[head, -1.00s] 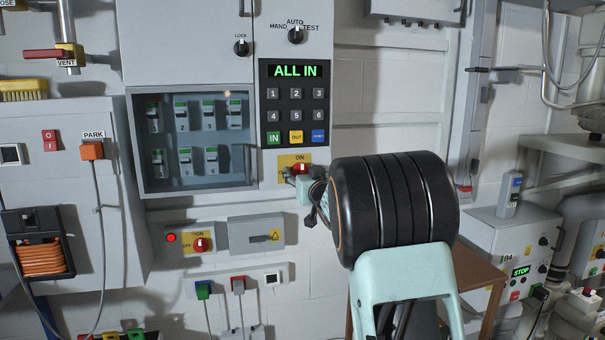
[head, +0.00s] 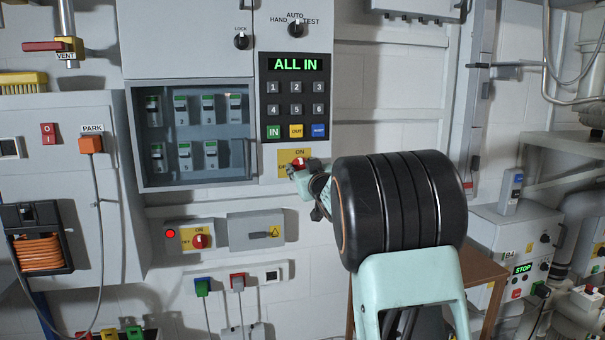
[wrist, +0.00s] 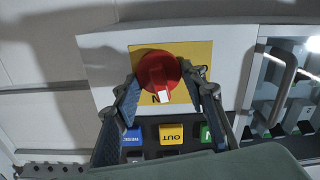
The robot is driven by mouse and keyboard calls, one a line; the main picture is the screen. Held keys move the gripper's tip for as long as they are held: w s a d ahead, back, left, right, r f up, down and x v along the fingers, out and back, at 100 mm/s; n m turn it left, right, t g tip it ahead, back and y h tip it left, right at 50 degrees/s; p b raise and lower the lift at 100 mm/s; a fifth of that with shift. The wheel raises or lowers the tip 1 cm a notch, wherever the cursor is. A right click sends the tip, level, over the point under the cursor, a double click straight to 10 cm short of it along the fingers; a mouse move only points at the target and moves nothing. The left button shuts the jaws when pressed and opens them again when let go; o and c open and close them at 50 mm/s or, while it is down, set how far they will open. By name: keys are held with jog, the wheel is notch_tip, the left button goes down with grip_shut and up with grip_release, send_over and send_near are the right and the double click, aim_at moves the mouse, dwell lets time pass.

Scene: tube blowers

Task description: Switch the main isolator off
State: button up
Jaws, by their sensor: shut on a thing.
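A red rotary isolator knob (wrist: 157,72) sits on a yellow plate (wrist: 195,56) on a grey panel in the wrist view. Its white mark (wrist: 164,97) points toward the partly hidden ON lettering, on the keypad side. In the head view the knob (head: 299,163) and yellow plate (head: 286,157), marked ON and OFF, are just below the keypad. My gripper (wrist: 166,82) has one finger on each side of the knob and is shut on it. In the head view my gripper (head: 298,172) reaches in from the right and covers the plate's lower right.
Above is a keypad (head: 295,105) with a display (head: 300,64) reading ALL IN. A glazed breaker cabinet (head: 133,150) is to the left. A second red ON/OFF knob (head: 200,242) is lower left, beside a lit red lamp (head: 170,233). A brown table (head: 483,270) stands at right.

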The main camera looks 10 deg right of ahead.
jog(key=n+b, duration=0.3)
jog(key=n, duration=0.1)
jog(key=shift+a+f+n+b, duration=0.1)
jog(key=shift+f+n+b, duration=0.1)
jog(key=shift+n+b, duration=0.15)
jog(key=shift+a+n+b, duration=0.15)
jog(key=shift+n+b, duration=3.1)
jog(key=shift+n, duration=2.1)
jog(key=o, duration=1.1)
jog(key=shift+o, duration=0.2)
jog(key=s, duration=1.2)
